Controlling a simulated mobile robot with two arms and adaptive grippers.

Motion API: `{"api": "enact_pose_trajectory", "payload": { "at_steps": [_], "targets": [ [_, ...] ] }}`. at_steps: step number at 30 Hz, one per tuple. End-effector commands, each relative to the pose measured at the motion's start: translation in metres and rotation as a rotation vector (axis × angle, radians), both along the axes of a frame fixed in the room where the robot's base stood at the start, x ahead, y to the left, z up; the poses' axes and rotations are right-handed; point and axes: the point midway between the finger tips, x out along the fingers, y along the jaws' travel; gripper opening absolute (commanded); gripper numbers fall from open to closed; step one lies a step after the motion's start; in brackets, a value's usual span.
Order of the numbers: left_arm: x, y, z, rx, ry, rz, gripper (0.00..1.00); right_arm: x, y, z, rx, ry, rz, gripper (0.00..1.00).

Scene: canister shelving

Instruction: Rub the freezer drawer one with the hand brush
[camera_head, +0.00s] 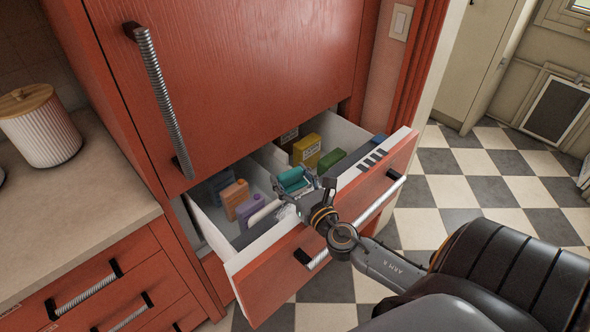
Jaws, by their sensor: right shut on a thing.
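The red-fronted freezer drawer (262,278) is pulled open below the large red door, its white inner walls showing. My right gripper (292,197) reaches over the drawer front into the open drawer. It is shut on what looks like the hand brush, whose pale rounded part (264,212) shows beside the fingers, low in the drawer. The gripper hides much of the brush, and I cannot tell whether it touches the drawer floor. A teal item (292,179) shows right behind the fingers. My left gripper is not in view.
The drawer holds an orange carton (234,198), a purple carton (250,210), a yellow box (307,149) and a green item (331,160). A ribbed white canister (42,131) stands on the left counter (95,195). The checkered floor (465,190) at right is clear.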

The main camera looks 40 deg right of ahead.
Motion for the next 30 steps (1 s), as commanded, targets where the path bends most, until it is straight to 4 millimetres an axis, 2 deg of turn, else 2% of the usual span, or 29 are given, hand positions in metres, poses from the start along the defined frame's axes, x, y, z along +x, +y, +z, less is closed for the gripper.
{"api": "enact_pose_trajectory", "payload": {
  "at_steps": [6, 11, 20, 30],
  "targets": [
    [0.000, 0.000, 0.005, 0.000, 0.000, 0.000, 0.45, 0.015, 0.001, 0.002, 0.001, -0.001, 0.000, 0.28],
    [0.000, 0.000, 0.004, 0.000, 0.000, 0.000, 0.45, 0.017, 0.000, 0.001, 0.000, 0.000, 0.000, 0.28],
    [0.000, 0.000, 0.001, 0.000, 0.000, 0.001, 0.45, 0.018, -0.017, 0.002, -0.001, 0.000, -0.001, 0.28],
    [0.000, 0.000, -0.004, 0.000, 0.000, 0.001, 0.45, -0.008, -0.019, 0.003, -0.001, 0.001, 0.000, 0.28]
  ]
}}
